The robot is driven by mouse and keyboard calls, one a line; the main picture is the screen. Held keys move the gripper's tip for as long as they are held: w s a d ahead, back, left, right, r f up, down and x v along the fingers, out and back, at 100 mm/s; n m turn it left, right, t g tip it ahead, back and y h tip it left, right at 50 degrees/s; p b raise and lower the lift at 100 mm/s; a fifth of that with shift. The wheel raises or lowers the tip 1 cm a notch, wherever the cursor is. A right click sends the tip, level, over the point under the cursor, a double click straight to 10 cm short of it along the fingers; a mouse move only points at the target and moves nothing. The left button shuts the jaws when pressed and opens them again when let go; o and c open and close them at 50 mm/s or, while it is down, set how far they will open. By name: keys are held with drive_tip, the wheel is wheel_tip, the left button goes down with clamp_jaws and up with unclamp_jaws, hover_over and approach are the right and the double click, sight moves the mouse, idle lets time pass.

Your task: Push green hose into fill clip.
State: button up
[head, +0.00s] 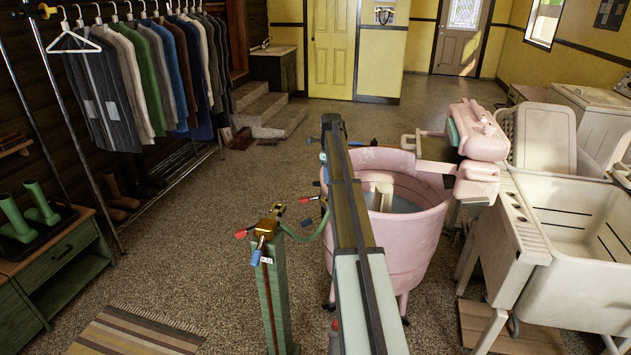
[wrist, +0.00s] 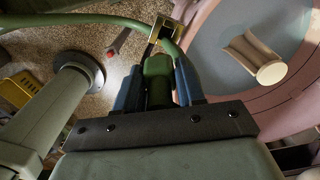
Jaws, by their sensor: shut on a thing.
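My gripper (wrist: 158,70) has its two blue fingers on either side of a thick green section of the green hose (wrist: 157,84) in the wrist view. The thinner hose curves in from the upper left to the brass-coloured fill clip (wrist: 166,31) just ahead of the fingertips. The clip is at the pink tub's rim. Some green hose shows at the clip's lower right; whether it is seated inside cannot be told. In the head view the green hose (head: 306,236) runs from the green tap post toward the tub. My arm hides the gripper's grip there.
The pink washer tub (head: 408,238) holds water and a pale agitator (wrist: 257,57). A pink wringer (head: 478,130) overhangs it at the right. The green post (head: 272,295) with brass taps stands at the left. White laundry sinks (head: 575,230) stand right. Floor is open behind the post.

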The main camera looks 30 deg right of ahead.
drive_tip(key=shift+w+d+n, duration=0.15)
drive_tip(key=shift+w+n, duration=0.25)
drive_tip(key=shift+w, duration=0.2)
drive_tip(key=shift+n, duration=0.9)
drive_tip(key=shift+f, duration=0.15)
drive_tip(key=shift+f, duration=2.85)
drive_tip(key=shift+f, duration=1.6)
idle(1.9)
